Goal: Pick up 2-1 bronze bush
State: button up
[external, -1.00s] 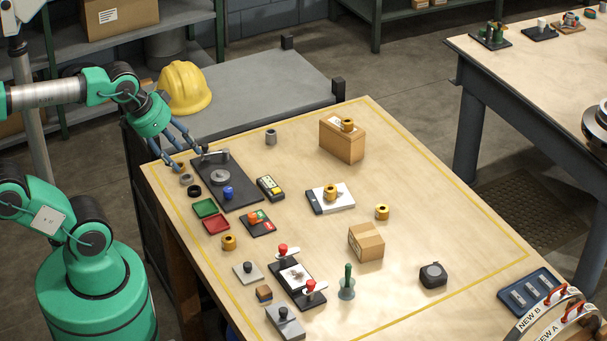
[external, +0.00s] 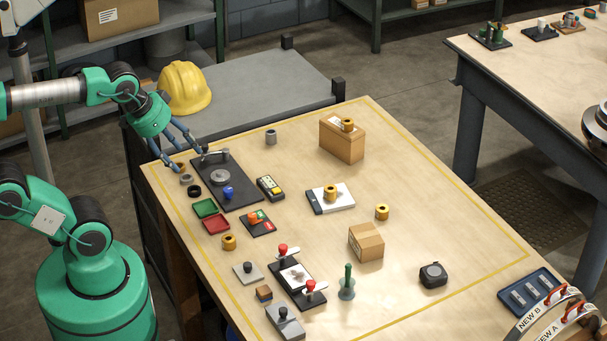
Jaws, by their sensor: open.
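Several bronze bushes are in view. One bush (external: 347,125) stands on a cardboard box, one bush (external: 330,191) on a white-and-dark pad, one bush (external: 382,212) on the bare table and one bush (external: 229,242) near the red tray. A brownish ring (external: 180,167) lies at the table's far-left corner, partly hidden by a finger. I cannot read any marking that tells which is 2-1. My gripper (external: 187,160) is open and empty, low over that corner beside the dark plate; whether a finger touches anything is unclear.
Grey (external: 187,179) and black rings (external: 194,191) lie close to my gripper. A dark plate (external: 238,186) with a lever is to its right. Green (external: 204,207) and red trays (external: 216,225) sit nearer. A small carton (external: 366,242) stands mid-table. The table's right side is mostly clear.

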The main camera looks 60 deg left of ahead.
jog(key=m+g+p, duration=0.6)
jog(key=p, duration=0.4)
send_over(228, 239)
notch_tip(228, 239, down, 23)
jog(key=shift+d, duration=0.45)
jog(key=shift+r, duration=0.1)
jog(key=shift+f+b, duration=0.3)
jog(key=shift+f, duration=3.95)
jog(key=shift+s, duration=0.1)
jog(key=shift+f, duration=2.65)
